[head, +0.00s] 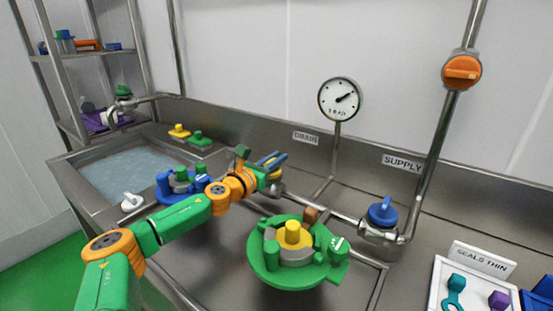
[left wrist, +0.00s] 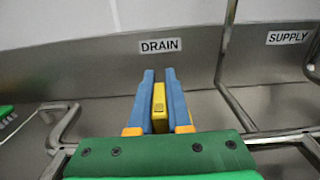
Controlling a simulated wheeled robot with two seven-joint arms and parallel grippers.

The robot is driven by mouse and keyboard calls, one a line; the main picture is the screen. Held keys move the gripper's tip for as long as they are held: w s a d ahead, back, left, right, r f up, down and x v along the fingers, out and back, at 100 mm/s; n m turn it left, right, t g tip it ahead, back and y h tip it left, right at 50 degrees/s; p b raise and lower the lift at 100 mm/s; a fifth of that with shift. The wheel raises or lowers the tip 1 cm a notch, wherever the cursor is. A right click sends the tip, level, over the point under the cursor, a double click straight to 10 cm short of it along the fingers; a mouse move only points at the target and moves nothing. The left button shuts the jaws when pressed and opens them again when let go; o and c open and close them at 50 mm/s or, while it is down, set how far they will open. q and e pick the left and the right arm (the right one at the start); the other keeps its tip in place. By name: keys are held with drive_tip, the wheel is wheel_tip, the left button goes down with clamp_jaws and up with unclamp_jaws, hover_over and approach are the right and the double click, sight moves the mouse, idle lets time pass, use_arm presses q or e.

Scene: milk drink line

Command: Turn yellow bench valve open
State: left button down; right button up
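The yellow bench valve (head: 274,174) sits on the pipe at the back of the steel bench, under the DRAIN label, partly hidden by my gripper. My left gripper (head: 273,162) reaches it from the left with blue fingers. In the left wrist view the yellow handle (left wrist: 159,108) stands upright between the two fingers (left wrist: 159,95), which lie close along both its sides. The handle's long side runs in line with the fingers. The valve body below is hidden by the gripper. My right gripper is not in view.
A green round fixture with a yellow centre (head: 290,258) stands in front. A blue valve (head: 382,212) is to the right, an orange valve (head: 461,70) on the riser pipe, a gauge (head: 340,99) behind. A blue fixture (head: 178,190) and water basin (head: 110,172) are left.

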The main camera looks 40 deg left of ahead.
use_arm(q)
drive_tip(key=n+y+p, duration=0.1)
drive_tip(key=p, duration=0.1)
drive_tip(key=n+g+y+p, duration=0.1)
drive_tip(key=y+p, duration=0.1)
drive_tip(key=r+n+y+p, duration=0.1)
drive_tip(key=y+p, duration=0.1)
drive_tip(key=shift+s+a+n+p, duration=0.1)
drive_tip(key=shift+a+n+p, duration=0.2)
drive_tip(key=shift+a, duration=0.1)
drive_tip(key=shift+s+a+f+n+g+y, duration=0.1)
drive_tip(key=shift+f+n+g+y, duration=0.15)
drive_tip(key=shift+y, duration=0.25)
drive_tip(key=shift+a+f+n+g+y, duration=0.1)
drive_tip(key=shift+n+g+y, duration=0.2)
drive_tip(key=shift+y, duration=0.2)
drive_tip(key=shift+f, duration=0.1)
drive_tip(key=c, duration=0.9)
unclamp_jaws()
drive_tip(key=shift+o, duration=0.2)
drive_tip(key=v, duration=0.7)
